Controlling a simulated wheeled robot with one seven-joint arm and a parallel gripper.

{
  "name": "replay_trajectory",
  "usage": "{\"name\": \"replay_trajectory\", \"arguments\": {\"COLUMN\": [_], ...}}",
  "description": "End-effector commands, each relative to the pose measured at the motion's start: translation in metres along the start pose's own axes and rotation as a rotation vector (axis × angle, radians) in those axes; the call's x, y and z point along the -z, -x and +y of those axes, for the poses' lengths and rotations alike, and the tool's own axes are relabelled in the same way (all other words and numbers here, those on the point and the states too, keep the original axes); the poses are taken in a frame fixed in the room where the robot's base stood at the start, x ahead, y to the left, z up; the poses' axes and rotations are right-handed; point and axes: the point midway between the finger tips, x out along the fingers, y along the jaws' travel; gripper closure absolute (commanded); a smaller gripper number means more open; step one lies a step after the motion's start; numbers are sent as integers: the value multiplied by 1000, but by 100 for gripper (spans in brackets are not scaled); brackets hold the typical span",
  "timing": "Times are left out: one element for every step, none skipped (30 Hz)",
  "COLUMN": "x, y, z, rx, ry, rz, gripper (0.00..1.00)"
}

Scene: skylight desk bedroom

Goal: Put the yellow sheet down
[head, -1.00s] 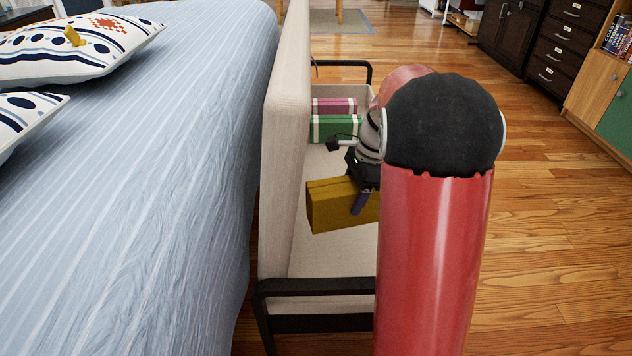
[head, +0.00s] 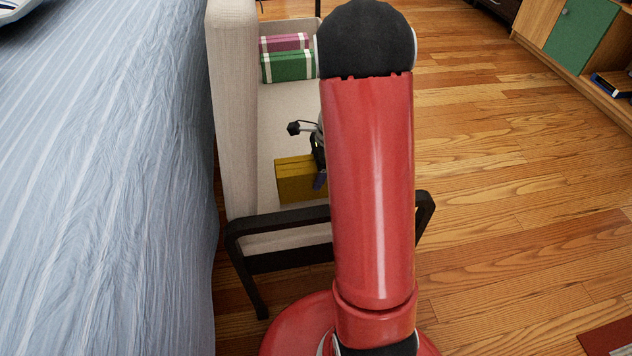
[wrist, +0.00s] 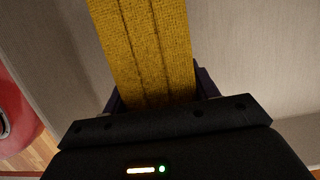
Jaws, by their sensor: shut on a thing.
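The yellow sheet (head: 296,180) is a folded, block-like bundle over the near part of the sofa seat in the head view. My gripper (head: 320,180) is shut on its right part, and my red arm hides some of both. In the wrist view the ribbed yellow sheet (wrist: 148,45) runs between the two dark fingers of my gripper (wrist: 158,98). I cannot tell for sure whether its underside touches the seat.
The beige sofa (head: 235,120) has a black near armrest (head: 290,222) close to the sheet. A green folded bundle (head: 288,67) and a maroon one (head: 284,43) lie at the seat's far end. The seat between is bare. A bed (head: 100,190) stands left.

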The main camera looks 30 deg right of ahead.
Motion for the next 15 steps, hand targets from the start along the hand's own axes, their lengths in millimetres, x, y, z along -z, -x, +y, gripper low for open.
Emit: {"name": "replay_trajectory", "arguments": {"x": [1,2,4,5,6,8,9,10,11,11,11,11,11,11,11], "y": [-4,-8,-13,-18,-23,-29,-34,-37,-39,-40,-40,-40,-39,-39,-39], "z": [0,0,1,1,1,1,1,1,1,0,0,0,0,0,0], "rx": [-1,-1,-3,-4,-3,-3,-4,-4,-2,-1,0,0,0,0,0], "ry": [-1,-1,-2,-2,-1,-1,-1,-2,-1,-1,-1,0,0,0,0], "rz": [0,0,-1,-1,-1,-1,-1,-1,0,0,0,0,0,0,0], "gripper": [77,77,77,77,77,77,77,77,77,77,77,77,77,77,77]}}
